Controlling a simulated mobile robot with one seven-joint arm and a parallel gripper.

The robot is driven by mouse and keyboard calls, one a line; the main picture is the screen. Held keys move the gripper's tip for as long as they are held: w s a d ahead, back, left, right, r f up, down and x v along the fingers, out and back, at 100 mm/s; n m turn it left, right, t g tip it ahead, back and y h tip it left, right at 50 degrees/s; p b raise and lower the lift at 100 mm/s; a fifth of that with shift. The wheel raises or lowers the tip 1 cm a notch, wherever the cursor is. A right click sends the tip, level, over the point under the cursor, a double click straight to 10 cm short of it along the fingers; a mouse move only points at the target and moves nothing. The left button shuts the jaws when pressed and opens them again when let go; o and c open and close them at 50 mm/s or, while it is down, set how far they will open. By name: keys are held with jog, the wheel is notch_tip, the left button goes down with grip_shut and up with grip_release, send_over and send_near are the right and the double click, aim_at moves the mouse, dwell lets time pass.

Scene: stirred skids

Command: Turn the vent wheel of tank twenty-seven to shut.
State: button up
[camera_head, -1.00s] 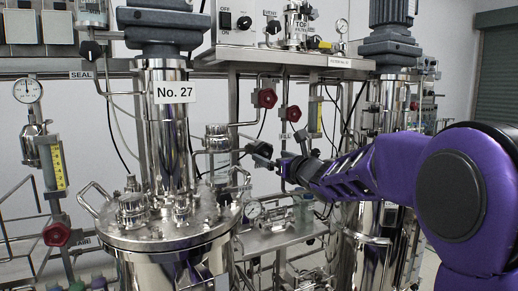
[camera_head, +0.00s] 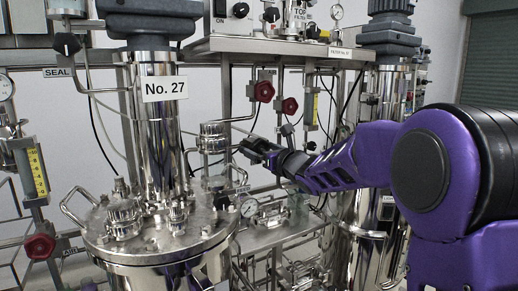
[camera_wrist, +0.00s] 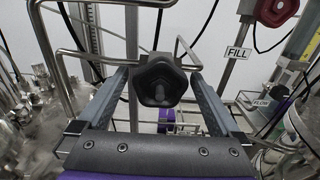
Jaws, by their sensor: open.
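The tank with the sign "No. 27" (camera_head: 164,88) stands left of centre in the head view, its steel lid (camera_head: 105,243) below. My gripper (camera_head: 254,150) is right of the tank, in front of the pipework. In the wrist view my gripper (camera_wrist: 157,92) is open, fingers pointing forward. A black lobed wheel (camera_wrist: 160,82) on a pipe lies between or just beyond the fingertips; contact cannot be told. No label shows on it, so I cannot confirm it is the vent wheel. In the head view I cannot make it out behind my gripper.
Two red wheels (camera_head: 264,91) (camera_head: 290,105) hang above my gripper. The wrist view shows one red wheel (camera_wrist: 278,8) by a "FILL" label (camera_wrist: 238,52). Bent pipes (camera_wrist: 68,50) run close to the fingers.

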jog(key=c, duration=1.3)
